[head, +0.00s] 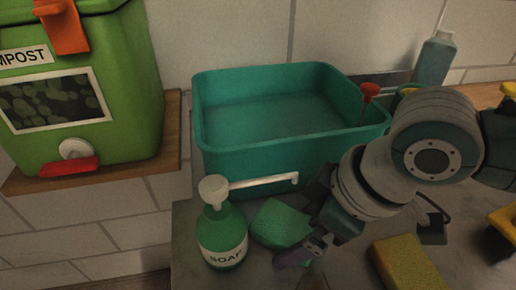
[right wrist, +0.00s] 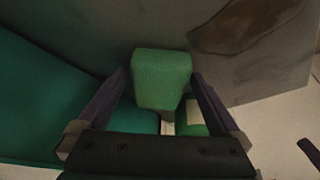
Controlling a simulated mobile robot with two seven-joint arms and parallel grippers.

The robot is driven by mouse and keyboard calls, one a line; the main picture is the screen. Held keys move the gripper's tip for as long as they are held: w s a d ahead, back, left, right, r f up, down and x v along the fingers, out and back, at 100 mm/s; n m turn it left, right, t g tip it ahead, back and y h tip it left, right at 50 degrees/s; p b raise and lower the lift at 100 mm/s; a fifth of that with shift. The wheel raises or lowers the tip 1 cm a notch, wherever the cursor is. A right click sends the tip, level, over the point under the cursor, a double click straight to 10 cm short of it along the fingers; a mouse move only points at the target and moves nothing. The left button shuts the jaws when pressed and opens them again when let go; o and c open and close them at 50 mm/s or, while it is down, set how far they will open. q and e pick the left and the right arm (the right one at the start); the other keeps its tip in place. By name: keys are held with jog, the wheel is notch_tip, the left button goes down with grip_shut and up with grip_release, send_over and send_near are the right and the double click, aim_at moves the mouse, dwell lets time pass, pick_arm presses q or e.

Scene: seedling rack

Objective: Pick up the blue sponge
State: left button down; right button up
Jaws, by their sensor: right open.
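No blue sponge shows in either view. A green sponge (head: 278,222) stands on the grey counter, just right of the soap bottle, and it also shows in the right wrist view (right wrist: 161,78). My right gripper (head: 300,226) is open at the sponge. In the right wrist view its two dark purple fingers reach along either side of the green sponge; I cannot tell whether they touch it. A yellow sponge (head: 408,264) lies on the counter to the right. My left gripper is out of view.
A green soap bottle (head: 222,240) with a white pump stands close left of the green sponge. A teal basin (head: 250,155) is behind. A compost bin (head: 130,100) sits on a wooden shelf at left. A pale blue bottle (head: 434,62) stands at the back right.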

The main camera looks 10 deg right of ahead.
jog(key=c, duration=1.3)
jog(key=shift+r, duration=0.1)
jog(key=shift+s+r, duration=0.1)
jog(key=r, duration=0.2)
jog(key=r+p, duration=0.1)
jog(key=r, duration=0.1)
jog(key=s+r, duration=0.1)
jog(key=r, duration=0.2)
jog(key=shift+s+d+f+p, duration=0.1)
jog(key=shift+s+p, duration=0.1)
jog(key=shift+s, duration=2.95)
jog(key=shift+s+d+p, duration=0.15)
jog(key=shift+s+p, duration=0.1)
jog(key=shift+s, duration=2.85)
jog(key=shift+s+d+f+p, duration=0.1)
jog(key=shift+s+p, duration=0.1)
jog(key=shift+s, duration=2.95)
